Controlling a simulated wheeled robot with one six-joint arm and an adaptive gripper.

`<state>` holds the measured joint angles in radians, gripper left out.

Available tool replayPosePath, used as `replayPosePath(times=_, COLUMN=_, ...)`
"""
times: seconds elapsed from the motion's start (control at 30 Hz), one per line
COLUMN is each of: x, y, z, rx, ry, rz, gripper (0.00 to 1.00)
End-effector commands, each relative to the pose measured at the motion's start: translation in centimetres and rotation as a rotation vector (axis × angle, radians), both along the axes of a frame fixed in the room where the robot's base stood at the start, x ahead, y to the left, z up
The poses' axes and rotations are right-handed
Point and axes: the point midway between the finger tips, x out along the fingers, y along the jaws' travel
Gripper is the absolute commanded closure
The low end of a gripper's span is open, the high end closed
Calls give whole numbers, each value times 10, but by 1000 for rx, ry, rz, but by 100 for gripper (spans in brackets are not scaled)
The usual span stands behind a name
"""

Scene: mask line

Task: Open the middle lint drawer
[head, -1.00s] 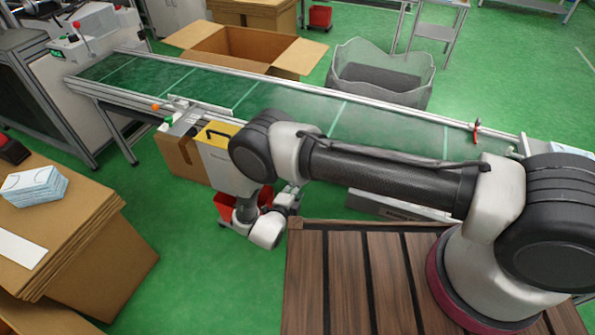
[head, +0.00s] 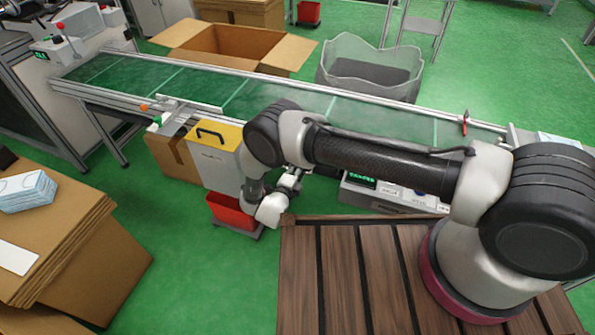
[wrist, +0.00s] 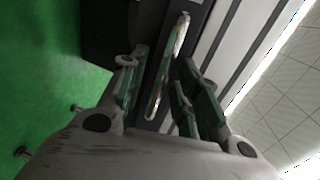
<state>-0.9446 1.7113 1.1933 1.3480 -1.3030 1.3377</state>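In the wrist view my gripper (wrist: 161,70) is open, with one dark green finger pad on each side of a long, shiny metal handle bar (wrist: 168,62). The bar lies between the fingers in front of a dark grey front. I cannot tell whether either pad touches it. Pale slatted panels (wrist: 232,45) lie to its right. In the head view my gripper (head: 290,181) is at the left end of a low grey unit (head: 398,196) with a green display, beneath the conveyor. My arm covers part of this unit. The drawer fronts are hidden there, and I cannot tell which drawer the handle belongs to.
The green conveyor (head: 225,92) runs behind my arm. A yellow-topped bin (head: 214,160) and a red bin (head: 230,212) stand left of my gripper. A slatted wooden deck (head: 340,275) is in front.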

Motion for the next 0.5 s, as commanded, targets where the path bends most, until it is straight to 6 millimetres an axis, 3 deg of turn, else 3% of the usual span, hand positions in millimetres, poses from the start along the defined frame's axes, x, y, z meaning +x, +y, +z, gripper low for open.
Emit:
replayPosePath(times=0.03, x=0, y=0, z=0, rx=0, ry=0, rz=0, gripper=68)
replayPosePath(times=0.2, x=0, y=0, z=0, rx=0, ry=0, rz=0, gripper=99)
replayPosePath(times=0.5, x=-2, y=1, z=0, rx=0, ry=1, rz=1, gripper=100)
